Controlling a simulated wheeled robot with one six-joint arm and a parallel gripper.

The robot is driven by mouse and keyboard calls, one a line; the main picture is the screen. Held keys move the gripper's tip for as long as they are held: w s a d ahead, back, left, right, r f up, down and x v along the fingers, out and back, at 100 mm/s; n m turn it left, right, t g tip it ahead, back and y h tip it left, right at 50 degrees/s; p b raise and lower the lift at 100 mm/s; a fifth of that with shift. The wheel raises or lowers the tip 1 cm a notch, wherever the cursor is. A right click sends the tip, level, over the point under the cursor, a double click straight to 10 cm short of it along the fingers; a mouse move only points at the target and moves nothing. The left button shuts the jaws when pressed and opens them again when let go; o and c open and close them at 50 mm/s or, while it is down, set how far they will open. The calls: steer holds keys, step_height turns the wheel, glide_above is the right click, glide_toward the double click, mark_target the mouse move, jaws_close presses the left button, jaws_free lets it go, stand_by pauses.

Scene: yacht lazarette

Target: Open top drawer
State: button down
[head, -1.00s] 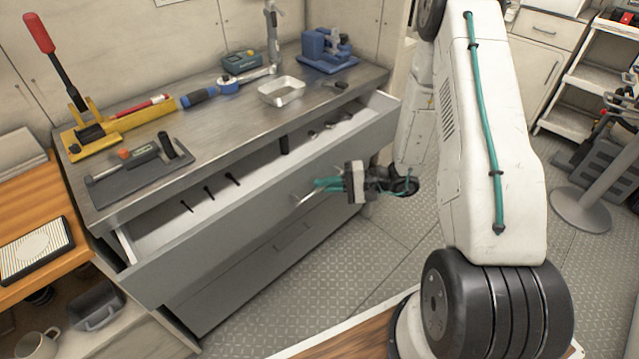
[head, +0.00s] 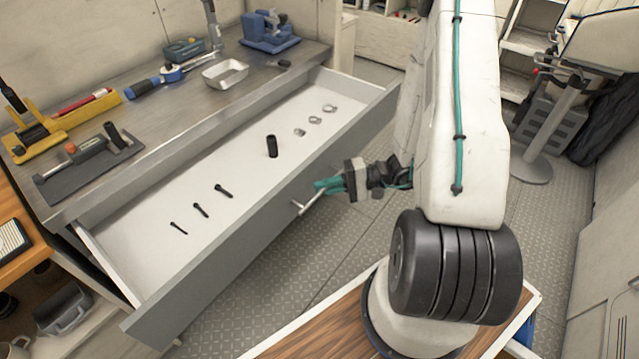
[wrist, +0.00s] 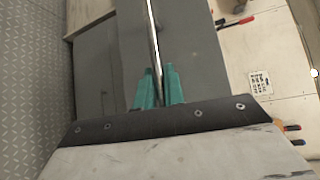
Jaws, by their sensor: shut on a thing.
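The top drawer (head: 240,160) of the grey workbench stands pulled well out, with its pale inside showing. Its bar handle (head: 309,199) is on the front panel. My gripper (head: 322,187) has its teal fingers shut on this handle. In the wrist view the handle (wrist: 153,40) runs up from between the teal fingertips (wrist: 158,88). Inside the drawer lie several small black bolts (head: 201,210), a black socket (head: 272,146) and several metal rings (head: 315,120).
The bench top (head: 165,122) holds a metal tray (head: 225,74), a blue vise (head: 268,35) and a yellow tool (head: 60,122). A wooden-topped surface (head: 318,325) is beneath my arm. Patterned floor (head: 350,235) is open in front of the drawer.

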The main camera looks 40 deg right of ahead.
steer(key=shift+s+a, duration=0.1)
steer(key=c, duration=1.5)
jaws_free()
steer(key=shift+d, duration=0.4)
steer(key=v, duration=0.7)
steer(key=shift+s, duration=0.1)
